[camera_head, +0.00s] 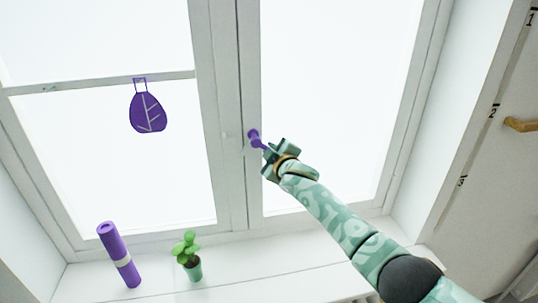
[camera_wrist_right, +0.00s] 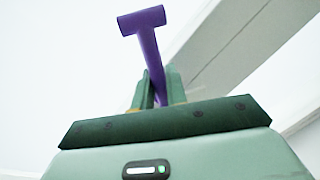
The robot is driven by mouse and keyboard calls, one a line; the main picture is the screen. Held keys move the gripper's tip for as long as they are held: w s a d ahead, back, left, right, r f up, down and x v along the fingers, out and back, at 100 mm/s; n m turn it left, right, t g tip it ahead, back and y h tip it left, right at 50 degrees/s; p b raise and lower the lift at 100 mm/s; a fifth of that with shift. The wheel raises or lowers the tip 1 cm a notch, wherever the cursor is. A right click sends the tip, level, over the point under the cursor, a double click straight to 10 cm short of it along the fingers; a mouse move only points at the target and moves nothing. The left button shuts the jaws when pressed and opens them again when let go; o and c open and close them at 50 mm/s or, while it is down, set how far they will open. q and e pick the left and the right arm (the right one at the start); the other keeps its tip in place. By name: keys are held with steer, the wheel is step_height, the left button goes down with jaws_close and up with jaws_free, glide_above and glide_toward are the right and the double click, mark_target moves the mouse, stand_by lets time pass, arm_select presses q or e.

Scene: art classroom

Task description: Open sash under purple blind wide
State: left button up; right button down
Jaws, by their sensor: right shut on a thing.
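A window with a left sash (camera_head: 205,110) and a right sash (camera_head: 253,60) fills the head view. A purple handle (camera_head: 254,137) is on the inner upright of the right sash. My right gripper (camera_head: 268,150) is shut on the handle's lever. In the right wrist view the purple handle (camera_wrist_right: 151,45) stands up between the fingers (camera_wrist_right: 158,92), its crosspiece beyond them. The right sash looks in line with its frame; I see no clear gap. No purple blind is in view. My left gripper is not in view.
A purple roll (camera_head: 119,254) and a green potted plant (camera_head: 187,256) stand on the white sill (camera_head: 235,284), left of my right arm. A wall with numbered marks is at the right.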

steer(key=shift+w+d+r+n+p, duration=0.1)
steer(key=shift+d+r+n+p, duration=0.1)
steer(key=shift+r+n+p, duration=0.55)
steer(key=n, duration=0.1)
steer(key=r+n+h+p, duration=0.1)
steer(key=shift+d+n, duration=0.2)
steer(key=shift+n, duration=0.15)
steer(key=shift+d+r+n+h+p, duration=0.1)
steer(key=shift+r+n+h+p, duration=0.1)
steer(key=shift+n+h+p, duration=0.3)
steer(key=shift+f, duration=0.1)
